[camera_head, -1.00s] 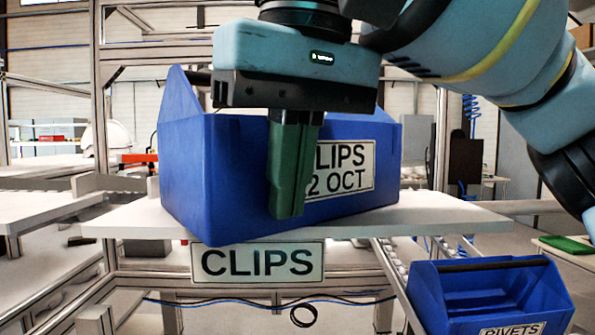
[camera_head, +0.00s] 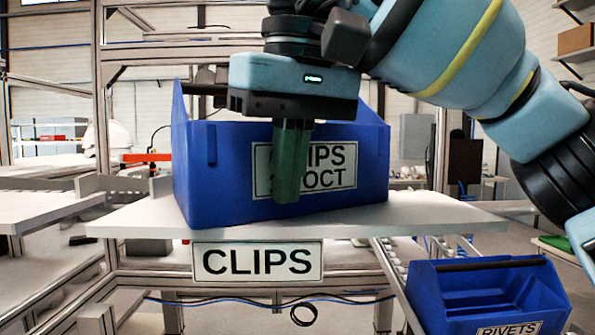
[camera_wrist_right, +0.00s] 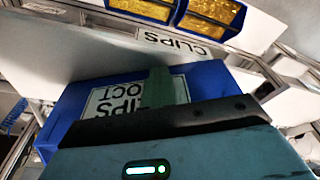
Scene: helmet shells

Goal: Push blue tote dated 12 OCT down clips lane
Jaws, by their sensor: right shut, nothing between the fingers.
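The blue tote (camera_head: 225,170) with a label reading CLIPS and a date ending in OCT sits on the white shelf (camera_head: 420,215) above the CLIPS sign (camera_head: 257,262). Part of its label is hidden behind my right gripper (camera_head: 287,195). My right gripper's green fingers are shut and empty, pointing down at the tote's front face. Whether they touch it I cannot tell. The right wrist view also shows the tote (camera_wrist_right: 75,105), its label and the shut fingers (camera_wrist_right: 160,85). My left gripper is in neither view.
A blue RIVETS tote (camera_head: 490,290) stands lower right. Metal frame posts (camera_head: 100,100) stand at the left. Bare shelf lies to the right of the tote.

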